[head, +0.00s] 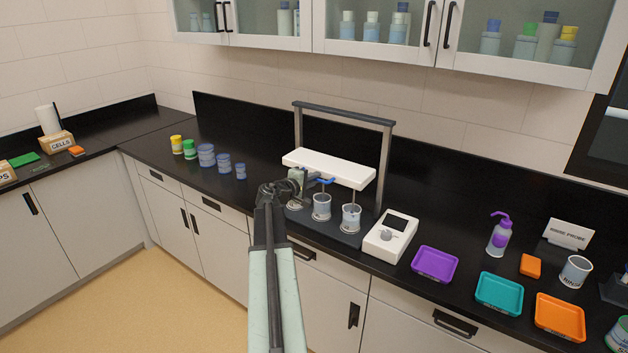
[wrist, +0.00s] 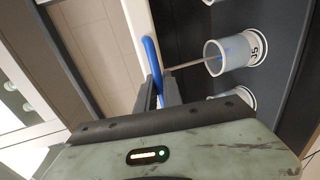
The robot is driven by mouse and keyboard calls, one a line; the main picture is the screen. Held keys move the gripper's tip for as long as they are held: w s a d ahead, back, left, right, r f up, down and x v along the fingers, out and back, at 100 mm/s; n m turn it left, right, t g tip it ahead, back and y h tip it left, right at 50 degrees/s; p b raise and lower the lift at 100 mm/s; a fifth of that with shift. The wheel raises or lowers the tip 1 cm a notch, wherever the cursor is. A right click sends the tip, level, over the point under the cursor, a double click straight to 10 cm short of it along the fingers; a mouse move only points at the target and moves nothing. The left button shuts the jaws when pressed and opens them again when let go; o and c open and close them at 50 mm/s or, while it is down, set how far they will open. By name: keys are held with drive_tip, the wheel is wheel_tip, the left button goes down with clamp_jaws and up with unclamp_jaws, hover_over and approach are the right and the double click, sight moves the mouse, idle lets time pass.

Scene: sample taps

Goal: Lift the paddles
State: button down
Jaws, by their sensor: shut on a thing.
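The paddle stirrer has a white head bar (head: 328,168) on a grey upright frame (head: 343,112). Thin paddle rods reach down from it into clear jars of bluish liquid: the middle jar (head: 322,208) and the right jar (head: 351,219). A third jar at the left is partly hidden by my arm. My gripper (head: 318,181) is at the front of the head bar, shut on a blue handle (wrist: 151,62). In the wrist view the handle sits between the fingers (wrist: 160,90), beside a labelled jar (wrist: 232,52) with a rod in it.
A white control box (head: 391,236) with a knob stands right of the stirrer. Purple (head: 435,264), teal (head: 499,293) and orange (head: 560,317) trays lie further right, near a wash bottle (head: 499,236). Several lidded jars stand left. Wall cabinets (head: 380,30) hang above.

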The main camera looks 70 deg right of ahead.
idle(0.4)
wheel_tip(320, 180, up, 13)
drive_tip(key=p, duration=1.3)
drive_tip(key=shift+d+r, duration=0.15)
drive_tip(key=shift+r, duration=0.05)
drive_tip(key=shift+w, duration=0.1)
drive_tip(key=c, duration=1.5)
unclamp_jaws()
drive_tip(key=shift+r, duration=0.1)
